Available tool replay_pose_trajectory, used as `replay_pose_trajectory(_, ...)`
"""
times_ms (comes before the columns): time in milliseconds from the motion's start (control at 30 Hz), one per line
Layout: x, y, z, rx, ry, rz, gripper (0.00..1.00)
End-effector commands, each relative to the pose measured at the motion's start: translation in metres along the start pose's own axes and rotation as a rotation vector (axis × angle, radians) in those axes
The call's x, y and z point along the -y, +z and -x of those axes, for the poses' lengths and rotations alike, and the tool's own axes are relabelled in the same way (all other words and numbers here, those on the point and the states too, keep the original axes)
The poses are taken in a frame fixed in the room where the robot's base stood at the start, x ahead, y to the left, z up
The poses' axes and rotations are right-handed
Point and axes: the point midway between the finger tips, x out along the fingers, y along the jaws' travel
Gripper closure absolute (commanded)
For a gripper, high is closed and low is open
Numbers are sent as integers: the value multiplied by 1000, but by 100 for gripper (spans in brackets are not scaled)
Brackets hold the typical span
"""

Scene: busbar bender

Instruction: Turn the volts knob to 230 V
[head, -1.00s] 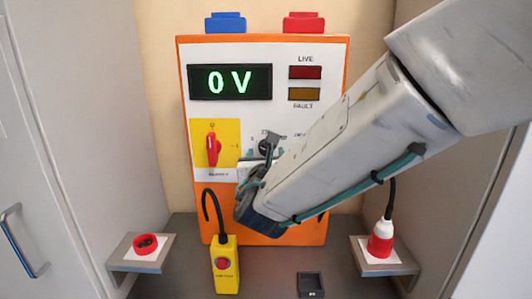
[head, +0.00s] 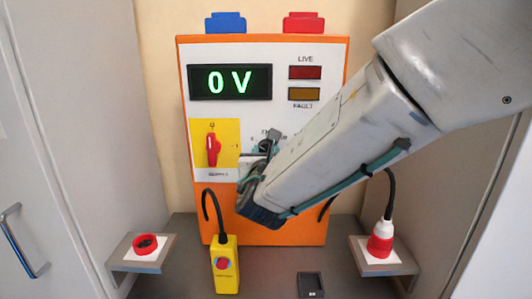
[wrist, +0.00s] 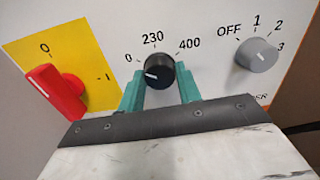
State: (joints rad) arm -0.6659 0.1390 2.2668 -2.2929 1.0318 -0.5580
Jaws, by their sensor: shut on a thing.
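The black volts knob (wrist: 158,71) sits on the white panel under the marks 0, 230 and 400. Its white pointer line aims left, on the side of the 0 mark. My gripper (wrist: 160,85) is shut on it, with one teal finger on each side of the knob. In the head view my gripper (head: 258,150) is at the panel and mostly hides the knob. The display (head: 230,82) reads 0 V in green.
The red supply switch (head: 213,149) on its yellow plate is left of the knob. A grey knob (wrist: 258,55) marked OFF, 1, 2, 3 is to the right. A yellow push-button box (head: 226,275) stands below, and a red-and-white plug (head: 381,240) rests on the right shelf.

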Motion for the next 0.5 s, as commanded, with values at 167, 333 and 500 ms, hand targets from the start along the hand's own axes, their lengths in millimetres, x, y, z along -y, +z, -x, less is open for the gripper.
replay_pose_trajectory(167,0,0,0,0,-1,-84,89)
replay_pose_trajectory(333,0,0,0,-1,-1,-217,89)
replay_pose_trajectory(500,0,0,0,-1,-1,-378,89)
